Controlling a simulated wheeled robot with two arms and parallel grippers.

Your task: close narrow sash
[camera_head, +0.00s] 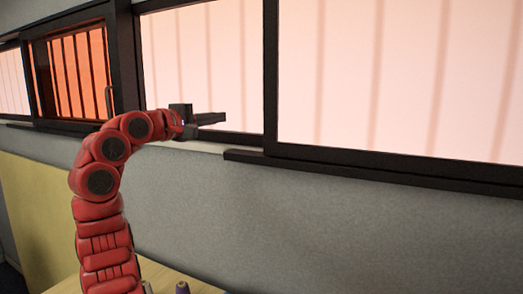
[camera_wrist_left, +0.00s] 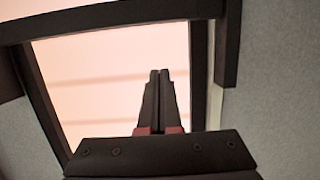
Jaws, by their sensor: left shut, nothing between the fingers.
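Black-framed window panels run along the grey wall. The wide pale panel (camera_head: 400,75) fills the right. A narrower pale panel (camera_head: 205,55) is in the middle, behind my left gripper (camera_head: 222,118). Further left is a narrow section (camera_head: 78,75) with orange-red glow and dark vertical bars, with a slim upright handle (camera_head: 109,101) on its right edge. Which one is the narrow sash I cannot tell for certain. My left gripper is shut and empty, pointing right near the middle panel's lower frame. In the left wrist view its fingers (camera_wrist_left: 160,75) overlap a pale pane (camera_wrist_left: 105,75); contact is unclear.
A dark sill ledge (camera_head: 370,172) juts out along the wall at the right. A pale yellow panel (camera_head: 35,205) stands at lower left. The right gripper is out of view.

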